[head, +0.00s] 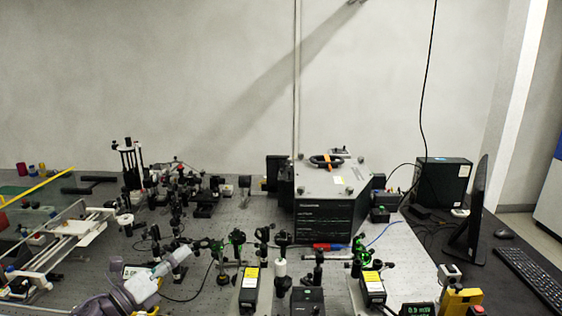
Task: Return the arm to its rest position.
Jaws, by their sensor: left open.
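My left arm comes in from the bottom left, its grey-purple and white links over the front of the optical table (235,212). My left gripper (188,250) is at its far end, open, with nothing visible held in it. It is small and partly lost against the dark and green optical mounts (236,240) just to its right. I cannot tell whether it touches any of them. My right gripper is not in view.
A large dark spectrometer box (325,215) stands centre right. Black optical mounts (175,195) crowd the middle left. A clear-sided frame (65,245) stands at left. Yellow-labelled boxes (249,290) stand in front. A monitor (470,215) and keyboard (530,280) are at right.

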